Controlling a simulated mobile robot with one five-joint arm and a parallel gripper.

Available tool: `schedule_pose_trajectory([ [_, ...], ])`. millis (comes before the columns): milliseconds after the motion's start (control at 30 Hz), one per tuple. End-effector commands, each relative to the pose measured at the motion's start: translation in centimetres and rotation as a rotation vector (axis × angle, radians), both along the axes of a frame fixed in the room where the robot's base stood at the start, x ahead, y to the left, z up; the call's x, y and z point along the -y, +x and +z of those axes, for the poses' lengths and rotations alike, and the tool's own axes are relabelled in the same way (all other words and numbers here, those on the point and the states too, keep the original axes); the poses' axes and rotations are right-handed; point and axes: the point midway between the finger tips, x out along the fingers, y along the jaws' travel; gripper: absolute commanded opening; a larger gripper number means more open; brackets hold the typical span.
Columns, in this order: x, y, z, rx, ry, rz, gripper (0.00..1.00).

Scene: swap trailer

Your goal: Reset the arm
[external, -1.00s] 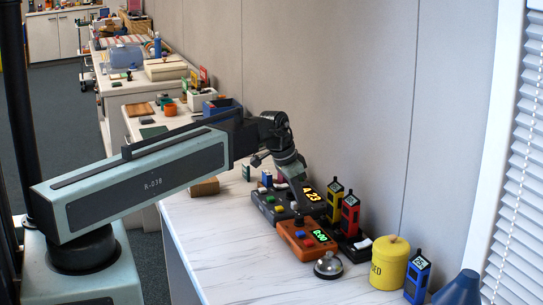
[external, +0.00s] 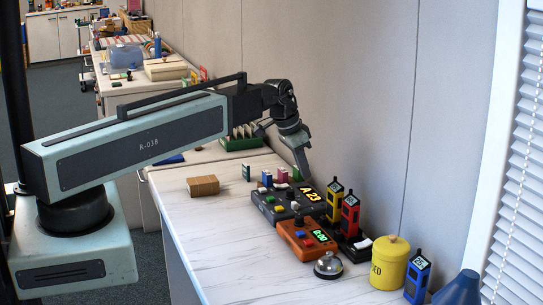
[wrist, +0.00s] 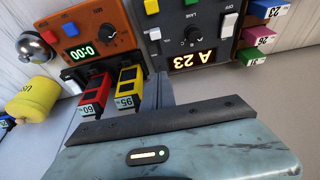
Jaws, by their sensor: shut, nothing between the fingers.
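My arm reaches from its base at the left over the white counter (external: 218,232). My gripper (external: 305,172) points down, shut and empty, above the back of the dark control box (external: 281,205) with the lit "A 23" display. In the wrist view my gripper (wrist: 163,85) shows as narrow shut fingers in front of that display (wrist: 193,60). The orange box (external: 305,240) with the "0:00" display stands in front of the dark box, apart from my gripper.
A silver bell (external: 328,266), a yellow canister (external: 390,262) and a blue handheld device (external: 417,278) stand to the right. Red (external: 350,214) and yellow (external: 335,200) devices stand near the wall. A brown block (external: 203,186) lies at the left. The front of the counter is clear.

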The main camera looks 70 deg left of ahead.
Motion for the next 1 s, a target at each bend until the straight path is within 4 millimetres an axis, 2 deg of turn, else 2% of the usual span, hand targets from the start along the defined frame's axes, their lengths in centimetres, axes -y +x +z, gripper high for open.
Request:
schedule_pose_trajectory([
  [33,0.0,-0.3,1.1,0.000,0.000,0.000,0.00],
  [67,0.0,-0.3,1.2,0.000,0.000,0.000,0.00],
  [600,0.0,-0.3,0.9,0.001,0.000,0.000,0.00],
  [667,1.0,0.1,0.9,0.001,0.000,-0.017,0.00],
  [767,5.8,1.9,0.9,0.001,0.000,-0.092,0.00],
  [833,11.3,2.8,0.9,-0.002,0.004,-0.176,0.00],
  [900,17.4,2.2,0.7,-0.030,0.009,-0.258,0.00],
  [1000,24.6,-0.4,0.2,-0.098,0.008,-0.308,0.00],
])
